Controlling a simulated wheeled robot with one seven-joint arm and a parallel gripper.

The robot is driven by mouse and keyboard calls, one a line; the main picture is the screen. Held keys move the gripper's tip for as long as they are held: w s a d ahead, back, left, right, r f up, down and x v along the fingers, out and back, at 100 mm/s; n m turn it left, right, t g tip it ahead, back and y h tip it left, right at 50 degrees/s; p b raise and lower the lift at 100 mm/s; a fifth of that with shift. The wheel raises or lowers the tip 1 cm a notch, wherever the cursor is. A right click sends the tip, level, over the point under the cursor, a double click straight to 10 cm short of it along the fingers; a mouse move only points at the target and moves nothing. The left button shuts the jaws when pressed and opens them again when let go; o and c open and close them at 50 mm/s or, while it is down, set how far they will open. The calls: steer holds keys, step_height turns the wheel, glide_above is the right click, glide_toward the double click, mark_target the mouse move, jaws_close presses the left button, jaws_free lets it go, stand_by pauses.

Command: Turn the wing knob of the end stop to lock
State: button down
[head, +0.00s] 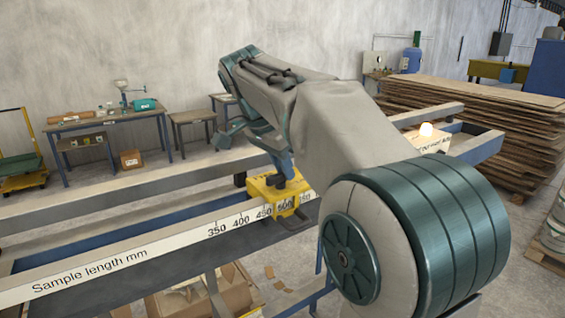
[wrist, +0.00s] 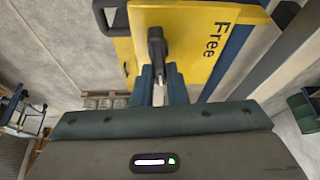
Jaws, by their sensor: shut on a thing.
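The yellow end stop (head: 262,191) sits on the rail with the millimetre scale, near the 450 and 500 marks. In the wrist view its yellow plate (wrist: 205,50) fills the upper middle and bears the word "Free". The black wing knob (wrist: 156,45) stands out from the plate, its wing running roughly up and down in that view. My gripper (wrist: 160,80) is shut on the near end of the knob, with a finger on each side. In the head view my gripper (head: 284,172) reaches down onto the stop, and the knob is hard to make out there.
The scale rail (head: 140,250) runs from lower left past the stop. A second rail (head: 130,190) runs behind it. An open carton (head: 235,290) lies below the rail.

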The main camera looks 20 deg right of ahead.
steer(key=shift+m, duration=0.5)
steer(key=c, duration=1.4)
jaws_free()
steer(key=shift+c, duration=0.2)
steer(key=p+v, duration=0.2)
steer(key=v, duration=1.2)
steer(key=shift+w+a, duration=0.15)
steer(key=shift+w, duration=0.05)
steer(key=shift+f, duration=0.15)
